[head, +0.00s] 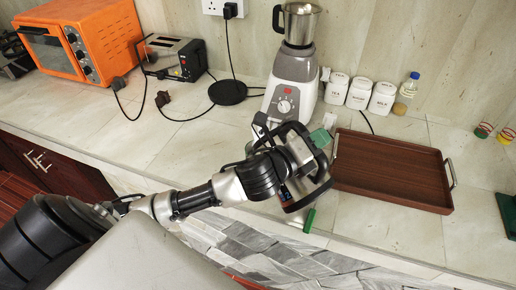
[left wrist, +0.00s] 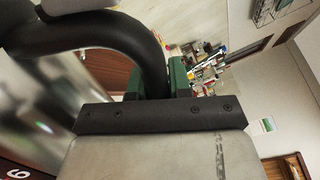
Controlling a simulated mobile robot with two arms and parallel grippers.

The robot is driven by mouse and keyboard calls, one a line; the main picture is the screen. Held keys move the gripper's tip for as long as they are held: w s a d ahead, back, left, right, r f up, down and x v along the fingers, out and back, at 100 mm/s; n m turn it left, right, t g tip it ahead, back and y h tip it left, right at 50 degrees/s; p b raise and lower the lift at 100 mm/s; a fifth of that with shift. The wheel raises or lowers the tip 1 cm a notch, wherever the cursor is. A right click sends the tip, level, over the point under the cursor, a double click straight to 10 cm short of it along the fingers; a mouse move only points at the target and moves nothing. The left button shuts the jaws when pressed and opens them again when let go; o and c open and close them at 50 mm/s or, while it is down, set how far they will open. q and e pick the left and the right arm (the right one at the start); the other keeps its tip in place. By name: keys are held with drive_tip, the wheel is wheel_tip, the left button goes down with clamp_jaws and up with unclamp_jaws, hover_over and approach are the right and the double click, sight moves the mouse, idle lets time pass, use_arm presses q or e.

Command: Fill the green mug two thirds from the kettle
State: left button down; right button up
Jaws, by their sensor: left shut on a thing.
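My left gripper (head: 301,172) is over the front of the counter, left of the brown tray. In the left wrist view its green-padded fingers (left wrist: 176,77) are shut on a thick black curved handle (left wrist: 140,40). A blurred shiny metal body beside that handle fits the kettle (left wrist: 45,90). In the head view my gripper and wrist largely hide the kettle, so its tilt is unclear. The round black kettle base (head: 228,92) stands empty. A small green patch (head: 320,137) shows behind my gripper; I cannot tell whether it is the green mug. My right gripper is not in view.
The wooden tray (head: 398,165) lies right of my gripper, empty. A blender (head: 292,82), white canisters (head: 359,93) and a bottle (head: 406,92) stand behind. A toaster (head: 172,57) and orange oven (head: 84,38) are at left. The counter's left front is clear.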

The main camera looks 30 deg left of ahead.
sight(332, 164)
use_arm(q)
drive_tip(key=shift+r, duration=0.2)
idle(0.3)
drive_tip(key=d+f+m, duration=0.1)
drive_tip(key=s+d+f+m+p, duration=0.1)
drive_tip(key=d+m, duration=0.1)
drive_tip(key=d+f+m, duration=0.1)
drive_tip(key=d+m, duration=0.1)
drive_tip(key=shift+s+d, duration=0.1)
drive_tip(key=shift+s, duration=0.2)
drive_tip(key=shift+s+d+f, duration=0.1)
drive_tip(key=shift+d, duration=0.05)
drive_tip(key=shift+s+d+f+m, duration=0.1)
drive_tip(key=shift+d+f+m, duration=0.2)
drive_tip(key=shift+f+m, duration=0.1)
drive_tip(key=shift+s+d+f+m, duration=0.8)
drive_tip(key=shift+d+f+m, duration=1.9)
drive_tip(key=shift+f+m, duration=0.55)
wheel_tip(332, 164, up, 5)
drive_tip(key=p, duration=0.6)
drive_tip(key=shift+f, duration=0.1)
